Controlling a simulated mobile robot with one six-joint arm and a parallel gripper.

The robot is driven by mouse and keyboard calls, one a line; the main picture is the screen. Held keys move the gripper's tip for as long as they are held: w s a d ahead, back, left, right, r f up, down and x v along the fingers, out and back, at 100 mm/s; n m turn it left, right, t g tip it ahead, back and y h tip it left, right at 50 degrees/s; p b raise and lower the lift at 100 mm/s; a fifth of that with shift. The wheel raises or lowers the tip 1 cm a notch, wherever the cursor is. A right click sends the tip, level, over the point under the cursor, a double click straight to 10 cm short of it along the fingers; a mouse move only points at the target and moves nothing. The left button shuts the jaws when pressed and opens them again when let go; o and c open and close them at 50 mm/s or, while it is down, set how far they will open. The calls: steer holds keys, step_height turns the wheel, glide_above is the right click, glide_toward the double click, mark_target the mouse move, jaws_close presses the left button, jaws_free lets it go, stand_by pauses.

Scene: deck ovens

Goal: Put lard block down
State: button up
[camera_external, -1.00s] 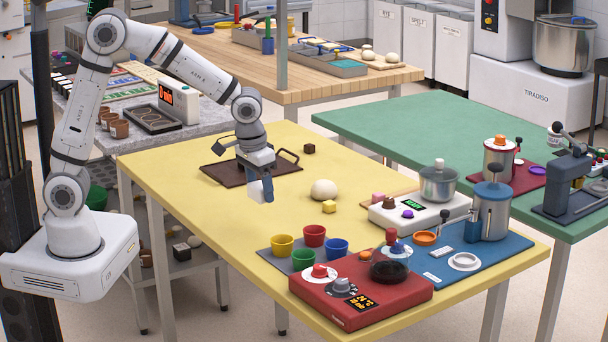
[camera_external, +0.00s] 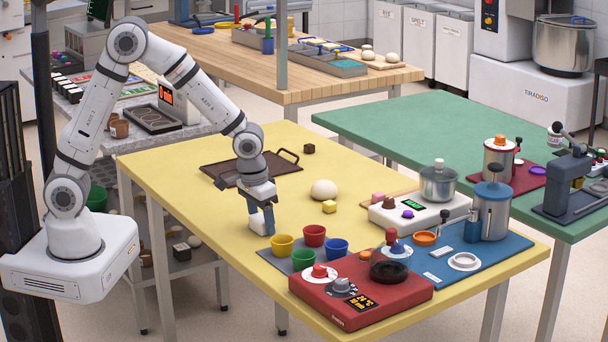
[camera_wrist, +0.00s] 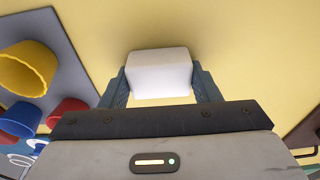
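The lard block (camera_external: 256,226) is a white block at the left front part of the yellow table, low at or just above its surface. In the wrist view the lard block (camera_wrist: 159,75) sits between my two blue-grey fingers. My gripper (camera_external: 262,219) points down with a finger on each side of the block and appears shut on it. I cannot tell for certain whether the block's underside touches the table.
Several coloured cups (camera_external: 283,245) stand on a grey mat just right of the block. A dark tray (camera_external: 225,172) lies behind, with a dough ball (camera_external: 323,189) and a yellow cube (camera_external: 329,207) to the right. The yellow table (camera_external: 185,190) is clear left of my gripper.

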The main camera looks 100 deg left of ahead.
mark_target(255, 219)
steer(key=o, duration=0.4)
steer(key=shift+o, duration=0.2)
step_height(255, 219, up, 12)
steer(key=s+d, duration=0.1)
steer(key=s+d+r+m, duration=0.1)
steer(key=s+d+m, duration=0.3)
steer(key=s+d, duration=0.3)
steer(key=s+d+r+m+t+h, duration=0.1)
steer(key=s+d+m, duration=0.4)
steer(key=s, duration=0.8)
steer(key=d+r, duration=0.1)
steer(key=d, duration=0.2)
steer(key=shift+p, duration=0.4)
steer(key=shift+r+p, duration=1.05)
steer(key=shift+r, duration=0.2)
